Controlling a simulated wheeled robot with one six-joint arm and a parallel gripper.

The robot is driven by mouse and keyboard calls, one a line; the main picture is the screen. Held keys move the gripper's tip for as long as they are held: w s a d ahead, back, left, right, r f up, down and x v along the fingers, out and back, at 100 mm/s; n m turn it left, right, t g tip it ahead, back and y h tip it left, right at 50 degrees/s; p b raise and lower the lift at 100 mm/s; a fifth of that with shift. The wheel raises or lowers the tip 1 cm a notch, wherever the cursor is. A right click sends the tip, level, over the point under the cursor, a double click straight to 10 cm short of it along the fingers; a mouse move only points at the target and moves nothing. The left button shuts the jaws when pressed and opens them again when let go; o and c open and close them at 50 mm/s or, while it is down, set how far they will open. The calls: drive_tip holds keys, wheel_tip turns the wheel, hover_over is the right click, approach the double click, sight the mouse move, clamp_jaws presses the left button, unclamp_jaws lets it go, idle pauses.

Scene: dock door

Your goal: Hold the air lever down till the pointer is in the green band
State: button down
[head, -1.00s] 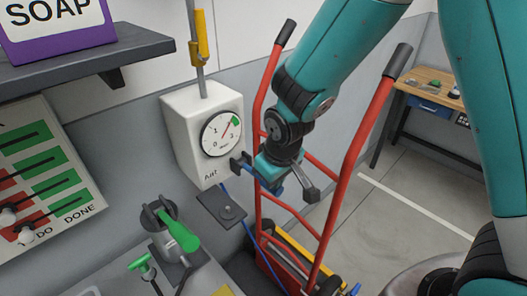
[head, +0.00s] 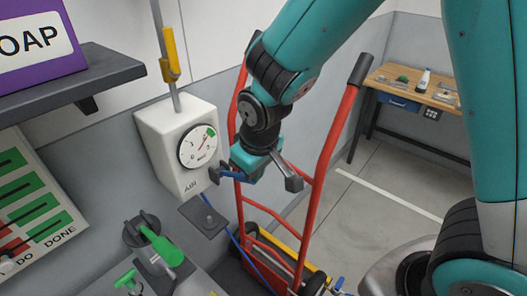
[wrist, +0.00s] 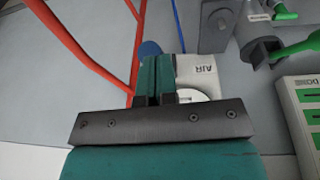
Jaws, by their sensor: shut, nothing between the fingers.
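The white AIR box (head: 178,165) hangs on the wall with a round dial (head: 199,147) on its front. The dial's pointer leans up and right toward the green band (head: 211,132); it is too small to tell whether it lies inside. My gripper (head: 243,174) is just right of the box, its fingers together and empty. A blue part, perhaps the air lever, shows by the fingers in the wrist view (wrist: 150,48). I cannot tell whether the fingers touch it. In the wrist view my fingers partly cover the box (wrist: 202,75).
A red hand truck (head: 337,140) stands close behind and right of my gripper. A yellow handle (head: 169,53) is on the pipe above the box. A dark shelf (head: 85,75) juts out at upper left. Open floor (head: 375,225) lies to the right.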

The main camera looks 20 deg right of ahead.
drive_tip(key=s+d+r, duration=0.1)
drive_tip(key=s+r, duration=0.2)
drive_tip(key=r, duration=0.3)
drive_tip(key=shift+s+b, duration=0.2)
drive_tip(key=shift+b, duration=0.25)
drive_tip(key=shift+d, duration=0.1)
idle(0.7)
drive_tip(key=s+a+r+n+g+y+b, duration=0.1)
drive_tip(key=s+r+g+y, duration=0.1)
drive_tip(key=s, duration=1.1)
wheel_tip(320, 180, up, 2)
drive_tip(key=shift+s+a+r+n+g+y+b, duration=0.1)
drive_tip(key=shift+s+a+n+g+y+b, duration=0.25)
drive_tip(key=shift+y, duration=0.55)
